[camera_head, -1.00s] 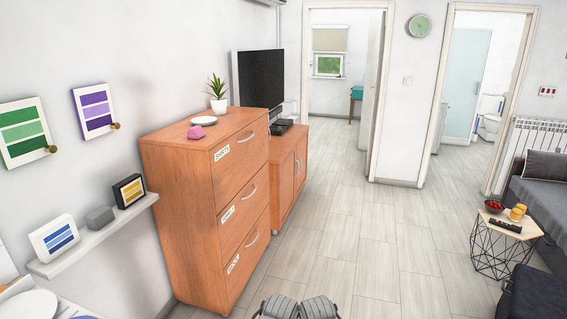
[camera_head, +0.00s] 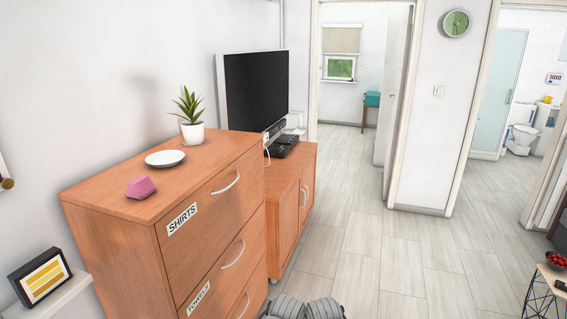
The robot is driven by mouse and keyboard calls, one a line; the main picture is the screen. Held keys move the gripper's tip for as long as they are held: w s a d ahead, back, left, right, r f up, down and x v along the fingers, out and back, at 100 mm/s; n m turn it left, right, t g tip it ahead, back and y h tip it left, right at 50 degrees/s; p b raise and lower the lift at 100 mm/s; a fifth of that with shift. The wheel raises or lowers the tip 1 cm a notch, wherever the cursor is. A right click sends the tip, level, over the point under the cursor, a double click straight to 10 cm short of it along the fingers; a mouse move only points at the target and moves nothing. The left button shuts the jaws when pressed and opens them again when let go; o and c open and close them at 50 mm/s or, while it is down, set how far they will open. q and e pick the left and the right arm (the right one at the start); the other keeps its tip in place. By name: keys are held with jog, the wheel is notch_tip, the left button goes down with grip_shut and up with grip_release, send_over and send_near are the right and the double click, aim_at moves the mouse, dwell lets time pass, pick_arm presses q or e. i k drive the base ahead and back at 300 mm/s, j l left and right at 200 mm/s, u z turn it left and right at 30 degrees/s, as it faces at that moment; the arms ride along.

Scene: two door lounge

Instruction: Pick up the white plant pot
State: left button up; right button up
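The white plant pot (camera_head: 193,133) stands upright on the top of the wooden chest of drawers (camera_head: 122,219), near its far end. A green spiky plant (camera_head: 188,104) grows in it. A white plate (camera_head: 165,158) and a pink faceted object (camera_head: 140,187) lie on the same top, nearer to me. Neither of my grippers can be made out. Only grey rounded parts of mine show at the bottom edge, well below and to the right of the pot.
A lower wooden cabinet (camera_head: 287,207) with a black box and a television (camera_head: 255,88) stands beyond the chest. A wall shelf (camera_head: 52,301) is at the lower left. The floor (camera_head: 375,255) right of the chest is clear. A small wire table (camera_head: 545,290) is at the lower right.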

aim_at(193, 130)
jog(key=i+l, duration=0.1)
jog(key=i, duration=1.5)
jog(key=j+u, duration=0.05)
jog(key=j, duration=0.05)
